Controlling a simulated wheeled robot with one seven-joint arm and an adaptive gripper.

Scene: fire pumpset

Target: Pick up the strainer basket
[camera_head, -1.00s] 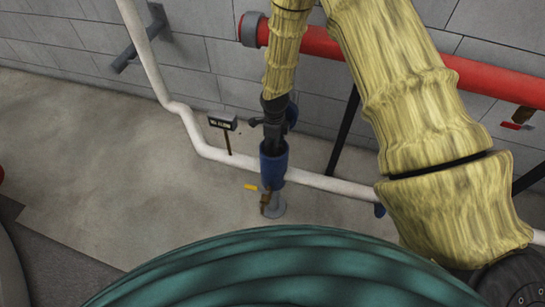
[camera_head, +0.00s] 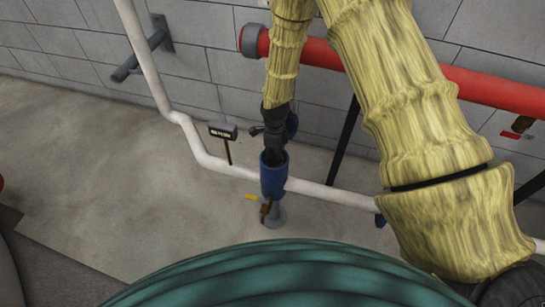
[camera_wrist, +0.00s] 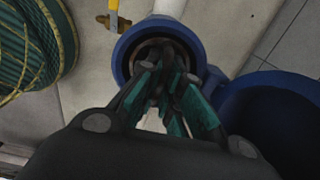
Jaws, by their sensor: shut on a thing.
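My gripper (camera_wrist: 172,85) points down into the open top of a blue strainer housing (camera_wrist: 122,62), its dark fingers with teal pads close together inside the rim. A brownish ring of the strainer basket (camera_wrist: 150,47) shows inside, around and behind the fingers. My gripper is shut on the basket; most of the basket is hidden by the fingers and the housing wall. In the head view my gripper (camera_head: 274,148) stands over the upright blue housing (camera_head: 272,178), and the basket cannot be seen.
A blue round part (camera_wrist: 275,115) lies close right of the housing. A yellow-handled valve (camera_head: 251,197) sits at its lower left. A white pipe (camera_head: 320,191) runs behind, with a small sign (camera_head: 222,130) to the left. A large teal coil (camera_head: 290,275) fills the front.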

